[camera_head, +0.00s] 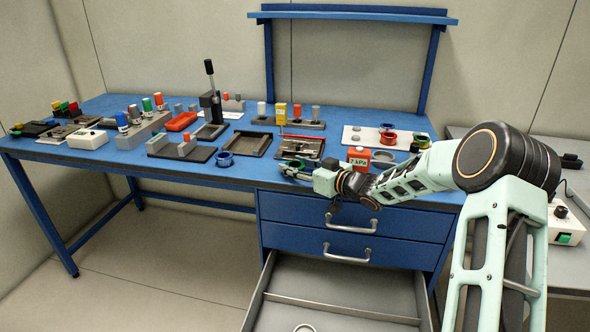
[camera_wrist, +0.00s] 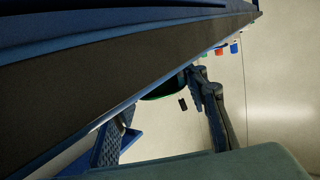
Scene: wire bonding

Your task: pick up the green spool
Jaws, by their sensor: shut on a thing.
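My gripper (camera_head: 290,171) is at the front edge of the blue bench, in front of the red-trimmed fixture. It is shut on a green spool (camera_head: 294,163), a small dark green ring at the fingertips. In the wrist view the spool (camera_wrist: 163,93) shows as a dark round shape with a green rim, partly hidden by the bench edge. The fingers of my gripper (camera_wrist: 160,112) show on either side below it. Whether the spool is clear of the bench top cannot be told. Another green spool (camera_head: 421,140) is at the right end of the bench.
The red-trimmed fixture (camera_head: 301,148) is just behind my gripper, and a red labelled block (camera_head: 359,157) stands to its right. An open drawer (camera_head: 335,305) juts out below.

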